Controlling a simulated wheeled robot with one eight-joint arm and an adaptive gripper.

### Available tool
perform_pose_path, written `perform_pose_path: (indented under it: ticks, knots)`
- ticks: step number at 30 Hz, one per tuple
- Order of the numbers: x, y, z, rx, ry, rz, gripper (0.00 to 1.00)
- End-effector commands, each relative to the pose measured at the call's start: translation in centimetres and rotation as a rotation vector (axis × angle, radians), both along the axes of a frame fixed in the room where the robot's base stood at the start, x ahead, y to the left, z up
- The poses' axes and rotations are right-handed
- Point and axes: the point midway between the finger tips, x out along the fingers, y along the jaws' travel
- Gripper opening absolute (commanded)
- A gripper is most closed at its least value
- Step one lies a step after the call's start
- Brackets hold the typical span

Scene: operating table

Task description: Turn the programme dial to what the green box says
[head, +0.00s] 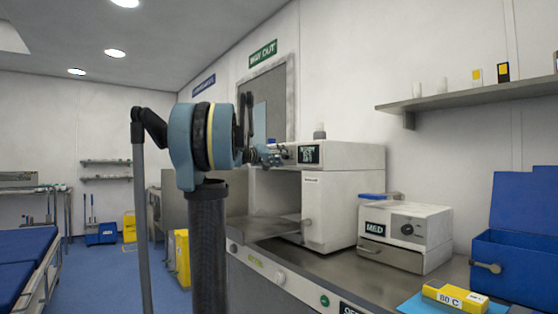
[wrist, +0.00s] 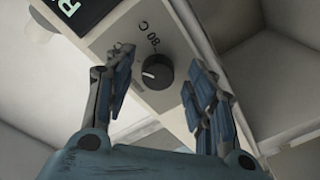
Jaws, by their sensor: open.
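My gripper (wrist: 158,75) is open, with one finger on each side of a round black dial (wrist: 159,73). I see no clear contact with it. In the head view my gripper (head: 270,157) is at the upper front of a tall white machine (head: 337,205), whose display (head: 309,154) is small and partly legible. The dial is hidden there.
A smaller white device (head: 423,252) with a "MED" display and black knob (head: 407,230) stands right of the tall machine on the grey counter (head: 375,284). An open blue box (head: 515,262) is at the far right. A shelf (head: 470,95) hangs above.

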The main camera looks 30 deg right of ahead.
Motion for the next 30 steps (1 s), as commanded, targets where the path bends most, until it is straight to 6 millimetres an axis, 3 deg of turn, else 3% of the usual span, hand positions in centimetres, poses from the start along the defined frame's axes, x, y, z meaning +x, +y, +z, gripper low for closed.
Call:
perform_pose_path:
  ticks: [3,9,20,30]
  knots:
    - [0.00,0.02,0.00,0.000,0.000,0.000,0.50]
    - [0.00,0.03,-0.01,0.000,0.000,0.000,0.06]
    - [0.07,0.07,-0.06,-0.001,0.026,0.002,0.06]
    - [0.09,0.10,0.00,-0.015,0.223,0.003,0.06]
